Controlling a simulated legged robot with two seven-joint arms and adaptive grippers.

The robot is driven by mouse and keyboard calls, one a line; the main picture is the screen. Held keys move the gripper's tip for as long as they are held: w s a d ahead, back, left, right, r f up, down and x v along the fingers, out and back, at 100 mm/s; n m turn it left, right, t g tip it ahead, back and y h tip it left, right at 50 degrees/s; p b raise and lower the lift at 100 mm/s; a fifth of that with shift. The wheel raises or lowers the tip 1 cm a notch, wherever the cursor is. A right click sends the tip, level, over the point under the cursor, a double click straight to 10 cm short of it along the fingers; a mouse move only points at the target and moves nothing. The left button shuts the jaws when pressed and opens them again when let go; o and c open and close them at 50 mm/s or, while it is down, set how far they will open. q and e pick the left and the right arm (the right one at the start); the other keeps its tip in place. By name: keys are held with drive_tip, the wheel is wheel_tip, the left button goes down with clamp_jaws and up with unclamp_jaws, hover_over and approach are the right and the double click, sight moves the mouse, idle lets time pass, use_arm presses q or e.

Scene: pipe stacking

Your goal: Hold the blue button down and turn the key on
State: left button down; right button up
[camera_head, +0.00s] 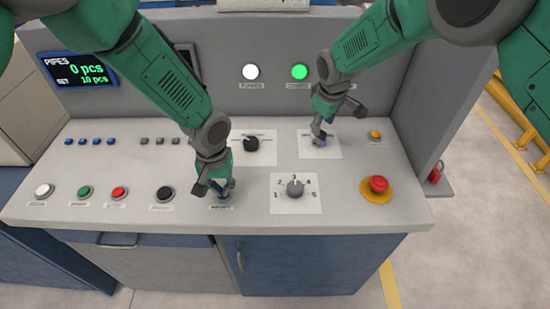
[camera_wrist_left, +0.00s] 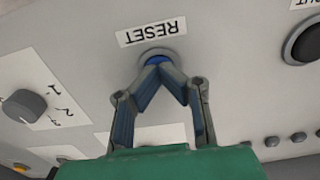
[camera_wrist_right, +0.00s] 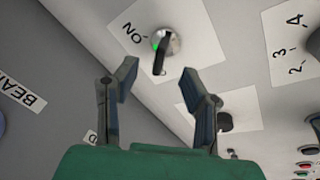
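The blue button (camera_wrist_left: 156,57), labelled RESET, is on the panel front and is mostly covered by my left gripper (camera_wrist_left: 160,68). The left fingertips meet over it and appear to touch it; I cannot tell how far it is pressed. In the head view my left gripper (camera_head: 222,187) points down at the button. The key (camera_wrist_right: 160,52) has a dark handle in a round metal switch with a green spot, beside an ON label. My right gripper (camera_wrist_right: 160,80) is open, its fingers apart, with the key ahead of the gap between them. In the head view my right gripper (camera_head: 321,122) is over the key switch (camera_head: 319,141).
A numbered dial (camera_head: 295,188) lies between the grippers, and a black knob (camera_head: 251,144) behind it. A red emergency button (camera_head: 379,184) is at right. Several buttons line the left side. A white lamp (camera_head: 250,71) and a lit green lamp (camera_head: 299,71) are on the back panel.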

sight(320, 138)
drive_tip(key=shift+f, duration=0.1)
drive_tip(key=shift+x, duration=2.45)
clamp_jaws()
